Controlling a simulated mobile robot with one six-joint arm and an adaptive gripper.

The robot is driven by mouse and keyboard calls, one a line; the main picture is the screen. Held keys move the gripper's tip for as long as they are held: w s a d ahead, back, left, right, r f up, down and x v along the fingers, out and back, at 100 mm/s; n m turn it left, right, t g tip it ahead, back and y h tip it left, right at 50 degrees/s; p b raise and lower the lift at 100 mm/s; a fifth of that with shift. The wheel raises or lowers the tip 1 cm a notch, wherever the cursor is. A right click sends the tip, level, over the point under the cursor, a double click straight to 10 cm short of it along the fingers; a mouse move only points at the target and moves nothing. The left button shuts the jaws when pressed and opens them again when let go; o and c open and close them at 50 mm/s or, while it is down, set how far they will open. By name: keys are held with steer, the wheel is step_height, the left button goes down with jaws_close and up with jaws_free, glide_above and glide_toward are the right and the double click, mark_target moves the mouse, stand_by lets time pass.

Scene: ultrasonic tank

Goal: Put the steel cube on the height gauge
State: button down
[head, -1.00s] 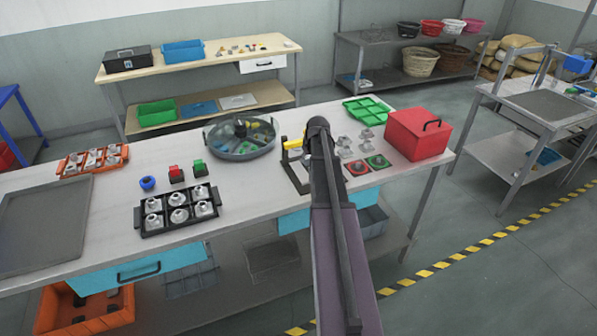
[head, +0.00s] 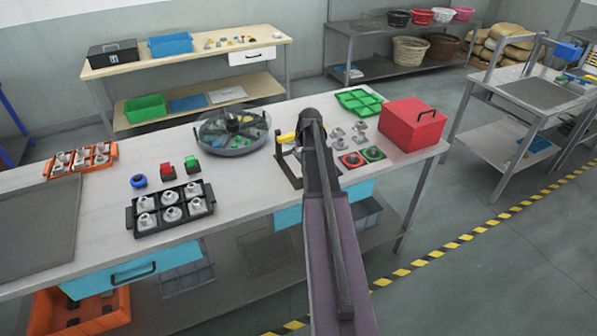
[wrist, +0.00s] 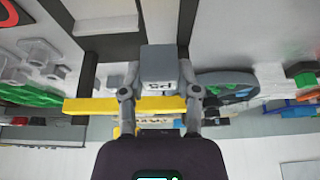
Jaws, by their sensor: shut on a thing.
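The steel cube (wrist: 158,68) is a small grey block with dark markings on one face. In the wrist view my gripper (wrist: 160,80) is shut on it, one finger on each side. The height gauge shows in the head view as a dark frame on the bench (head: 281,172) with a yellow part (head: 286,138) above it. In the wrist view its yellow bar (wrist: 85,104) lies across behind the cube and fingers, and dark frame strips show above. I cannot tell whether the cube touches the gauge. In the head view my arm hides the cube and gripper.
A red box (head: 408,128), a green tray (head: 361,102) and loose metal parts stand right of the gauge. A round divided tray (head: 232,148) is left of it. A black tray of metal parts (head: 130,222) lies farther left. Bare bench top shows between them.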

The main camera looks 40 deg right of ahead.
steer(key=s+a+f+b, duration=0.1)
steer(key=s, duration=0.6)
steer(key=s+a+f+b, duration=0.1)
steer(key=s+a, duration=0.1)
steer(key=s, duration=0.5)
steer(key=shift+s+f+b, duration=0.3)
steer(key=shift+s+f, duration=0.05)
steer(key=shift+f, duration=0.05)
steer(key=shift+w+d, duration=0.1)
steer(key=b, duration=0.1)
glide_above(297, 169)
steer(key=s, duration=0.2)
steer(key=shift+s+f, duration=0.15)
steer(key=shift+f, duration=0.55)
steer(key=shift+w+b, duration=0.3)
steer(key=shift+w, duration=0.3)
step_height(297, 169, down, 4)
steer(key=b, duration=0.3)
steer(key=shift+r, duration=0.15)
steer(key=shift+b, duration=0.4)
steer(key=shift+c, duration=1.7)
jaws_free()
